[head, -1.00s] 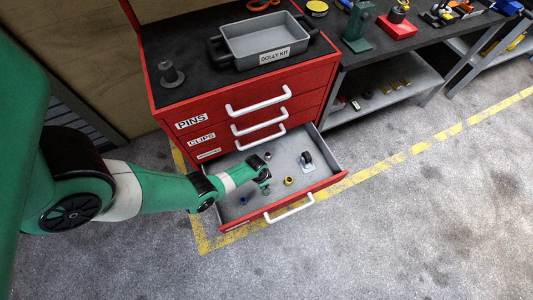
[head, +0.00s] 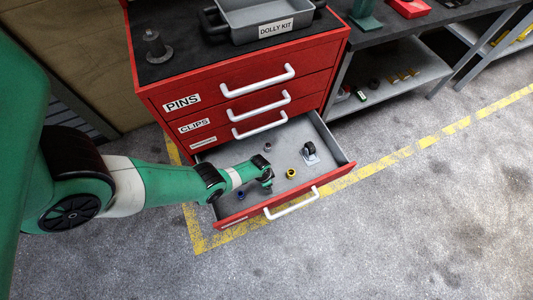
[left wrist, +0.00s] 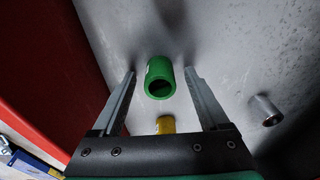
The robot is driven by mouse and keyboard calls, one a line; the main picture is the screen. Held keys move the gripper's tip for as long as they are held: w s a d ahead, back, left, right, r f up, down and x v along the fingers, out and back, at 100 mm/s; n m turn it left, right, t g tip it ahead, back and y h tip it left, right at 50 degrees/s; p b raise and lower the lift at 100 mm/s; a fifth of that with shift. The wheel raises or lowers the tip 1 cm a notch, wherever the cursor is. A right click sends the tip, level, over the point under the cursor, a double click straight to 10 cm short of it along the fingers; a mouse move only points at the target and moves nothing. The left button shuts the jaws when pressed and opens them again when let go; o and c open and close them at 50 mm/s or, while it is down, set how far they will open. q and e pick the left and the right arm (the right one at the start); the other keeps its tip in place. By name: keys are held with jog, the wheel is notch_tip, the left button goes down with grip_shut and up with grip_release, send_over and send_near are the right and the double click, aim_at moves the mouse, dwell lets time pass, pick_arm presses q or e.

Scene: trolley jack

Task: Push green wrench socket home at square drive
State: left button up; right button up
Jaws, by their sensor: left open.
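The green socket (left wrist: 159,78) is a short hollow cylinder on a grey surface in the left wrist view. Its dark open end faces the camera. My left gripper (left wrist: 160,88) is open, with one finger on each side of the socket and a gap visible on both sides. In the head view my left gripper (head: 266,178) is low inside the open bottom drawer (head: 318,170), and I cannot make out the green socket there. I cannot identify the square drive in either view. My right gripper is not in view.
The drawer also holds a yellow ring-like part (head: 291,174), a grey socket (head: 268,146), a blue part (head: 241,195) and a caster-like piece (head: 309,152). In the left wrist view, a yellow part (left wrist: 165,124) and a metal socket (left wrist: 266,109) are near the gripper.

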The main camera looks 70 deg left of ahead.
pick_arm(q)
jog(key=shift+r, duration=0.1)
grip_shut()
dwell(0.3)
notch_tip(320, 180, up, 10)
jog(key=p, duration=0.8)
jog(key=shift+p, duration=0.4)
